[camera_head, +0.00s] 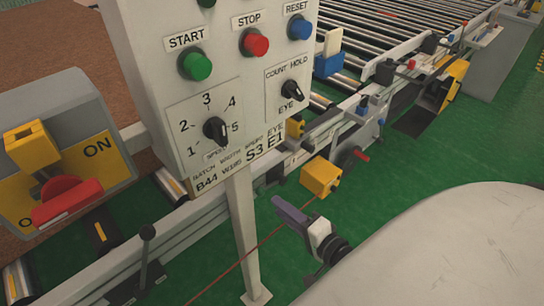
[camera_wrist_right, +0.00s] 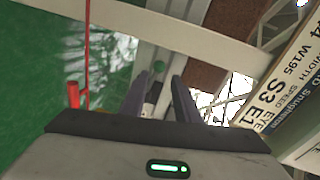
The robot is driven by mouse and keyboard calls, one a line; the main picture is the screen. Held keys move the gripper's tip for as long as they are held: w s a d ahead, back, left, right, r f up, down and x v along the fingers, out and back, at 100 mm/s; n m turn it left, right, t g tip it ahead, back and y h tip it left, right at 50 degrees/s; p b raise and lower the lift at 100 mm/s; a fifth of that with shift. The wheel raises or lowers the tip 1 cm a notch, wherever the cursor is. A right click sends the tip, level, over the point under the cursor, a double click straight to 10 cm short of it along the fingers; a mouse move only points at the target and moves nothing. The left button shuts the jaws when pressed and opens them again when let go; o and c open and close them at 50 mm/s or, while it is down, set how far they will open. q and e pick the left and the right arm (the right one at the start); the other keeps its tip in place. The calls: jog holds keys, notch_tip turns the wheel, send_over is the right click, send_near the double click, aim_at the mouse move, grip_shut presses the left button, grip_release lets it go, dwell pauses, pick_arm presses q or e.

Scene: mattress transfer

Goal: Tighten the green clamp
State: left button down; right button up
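My right gripper (camera_head: 278,203) has purple fingers and hangs low, to the right of the control panel's post and in front of the machine's side rail. In the right wrist view its two fingers (camera_wrist_right: 160,105) stand apart with nothing held between them. I cannot make out a green clamp in the head view. My left gripper is not in view.
A control panel (camera_head: 240,110) on a post (camera_head: 245,230) stands near the right gripper. A red cord (camera_head: 255,249) runs close to the fingers. A yellow box (camera_head: 320,177) is just beyond them. A black-knobbed lever (camera_head: 146,234) and a red rotary switch (camera_head: 66,198) are at the left.

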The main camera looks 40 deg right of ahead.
jog(key=shift+s+r, duration=0.15)
jog(key=shift+s, duration=0.6)
jog(key=shift+s+r, duration=0.15)
jog(key=shift+s, duration=0.55)
jog(key=s+a+f+n+g+y, duration=0.1)
jog(key=s+a+f+n+g, duration=0.2)
jog(key=a+f+n, duration=0.3)
jog(key=s+a+f+n+g+y, duration=0.1)
jog(key=s+a+f+n+g, duration=0.3)
jog(key=a+n, duration=0.5)
jog(key=s+f+n, duration=0.1)
jog(key=n, duration=0.2)
jog(key=shift+s+a+f, duration=0.35)
jog(key=shift+s+a, duration=0.05)
jog(key=shift+o, duration=0.3)
jog(key=shift+d, duration=0.1)
